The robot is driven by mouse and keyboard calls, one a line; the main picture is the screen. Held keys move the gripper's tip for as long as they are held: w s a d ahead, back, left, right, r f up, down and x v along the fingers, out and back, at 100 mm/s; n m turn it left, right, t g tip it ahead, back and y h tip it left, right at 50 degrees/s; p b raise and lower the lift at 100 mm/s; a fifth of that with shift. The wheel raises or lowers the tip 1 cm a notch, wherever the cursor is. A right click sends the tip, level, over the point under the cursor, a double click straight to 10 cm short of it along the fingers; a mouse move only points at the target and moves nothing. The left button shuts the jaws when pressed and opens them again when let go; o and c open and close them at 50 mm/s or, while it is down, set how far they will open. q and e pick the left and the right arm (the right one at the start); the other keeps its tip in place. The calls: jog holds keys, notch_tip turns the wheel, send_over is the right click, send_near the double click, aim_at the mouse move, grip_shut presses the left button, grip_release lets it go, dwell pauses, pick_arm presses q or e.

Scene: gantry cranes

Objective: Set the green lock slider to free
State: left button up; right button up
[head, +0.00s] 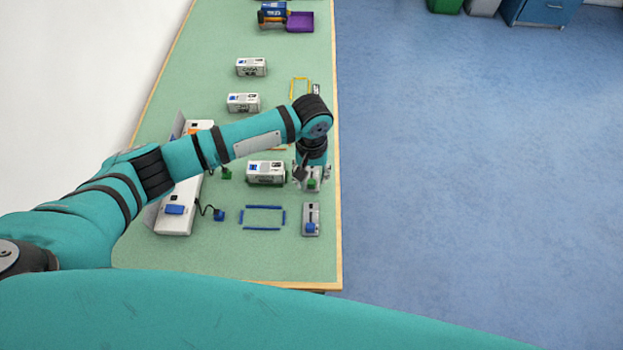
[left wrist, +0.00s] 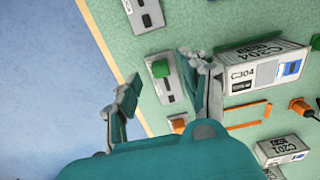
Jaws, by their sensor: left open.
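The green lock slider (left wrist: 160,68) is a small green knob on a light grey slotted plate (left wrist: 168,97), near the table's right edge. In the left wrist view the knob sits toward the upper end of its slot. In the head view the knob (head: 311,183) shows just below my left gripper (head: 311,174). In the left wrist view my left gripper (left wrist: 161,68) is open, one finger on each side of the plate, with nothing held. I cannot tell whether a finger touches the knob, nor read marks on the plate. My right gripper is not in view.
Other white boxes (head: 243,103) stand farther back.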

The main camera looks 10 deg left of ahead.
aim_at(312, 184)
pick_arm(q)
notch_tip(312, 184, up, 9)
jog(key=shift+r, duration=0.2)
dwell(0.6)
